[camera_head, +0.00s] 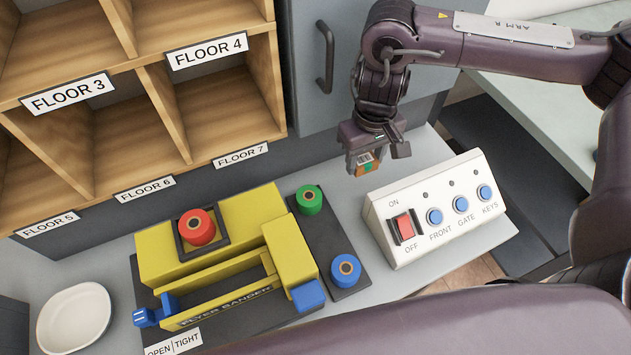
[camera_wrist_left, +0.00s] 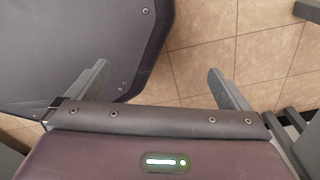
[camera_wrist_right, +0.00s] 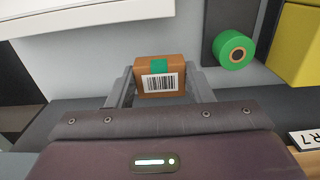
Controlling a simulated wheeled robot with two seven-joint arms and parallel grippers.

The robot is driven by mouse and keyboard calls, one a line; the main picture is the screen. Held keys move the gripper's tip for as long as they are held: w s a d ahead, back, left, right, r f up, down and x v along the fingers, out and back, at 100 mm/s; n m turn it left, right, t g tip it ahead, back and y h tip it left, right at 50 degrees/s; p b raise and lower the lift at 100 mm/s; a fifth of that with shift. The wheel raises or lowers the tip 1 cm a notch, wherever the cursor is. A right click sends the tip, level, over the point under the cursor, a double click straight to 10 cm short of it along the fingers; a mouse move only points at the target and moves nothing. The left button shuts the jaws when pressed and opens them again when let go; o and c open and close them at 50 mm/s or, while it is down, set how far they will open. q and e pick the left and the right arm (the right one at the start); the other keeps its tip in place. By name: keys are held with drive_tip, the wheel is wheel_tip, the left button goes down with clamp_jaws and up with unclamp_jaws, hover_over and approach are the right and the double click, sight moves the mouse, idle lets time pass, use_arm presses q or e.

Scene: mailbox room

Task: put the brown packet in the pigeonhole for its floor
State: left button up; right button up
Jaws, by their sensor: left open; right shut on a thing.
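The brown packet (camera_head: 366,164) is a small box with a green strip and a white barcode label. It also shows in the right wrist view (camera_wrist_right: 160,72), between the fingers. My right gripper (camera_wrist_right: 160,88) is shut on it and holds it above the counter, between the green spool and the control box. I cannot read a floor on the packet. The wooden pigeonholes (camera_head: 213,110) stand at the upper left, with signs for floors 3 to 7. The packet is to the right of them. My left gripper (camera_wrist_left: 160,85) is open and empty above the tiled floor, out of the head view.
A yellow flyer bander (camera_head: 240,215) with red, green and blue spools stands on the counter below the pigeonholes. A white control box (camera_head: 430,210) with a red switch is on the right. A white dish (camera_head: 74,318) lies at lower left. A grey cabinet door (camera_head: 345,60) is behind.

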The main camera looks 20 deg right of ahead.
drive_tip(key=b, duration=0.2)
hover_over(358, 194)
wheel_tip(358, 194, down, 4)
drive_tip(key=shift+s+a+f, duration=0.1)
drive_tip(key=shift+f, duration=0.15)
wheel_tip(358, 194, down, 3)
drive_tip(key=shift+r+b, duration=0.15)
drive_tip(key=shift+b, duration=0.3)
wheel_tip(358, 194, down, 2)
drive_tip(key=shift+f+b, duration=0.15)
drive_tip(key=shift+b, duration=0.4)
drive_tip(key=shift+f, duration=0.3)
use_arm(q)
drive_tip(key=f, duration=0.2)
drive_tip(key=w+f, duration=0.1)
drive_tip(key=f, duration=0.1)
use_arm(e)
drive_tip(key=shift+r, duration=0.1)
use_arm(q)
drive_tip(key=shift+r, duration=0.1)
use_arm(e)
drive_tip(key=o, duration=1.1)
drive_tip(key=shift+c, duration=0.2)
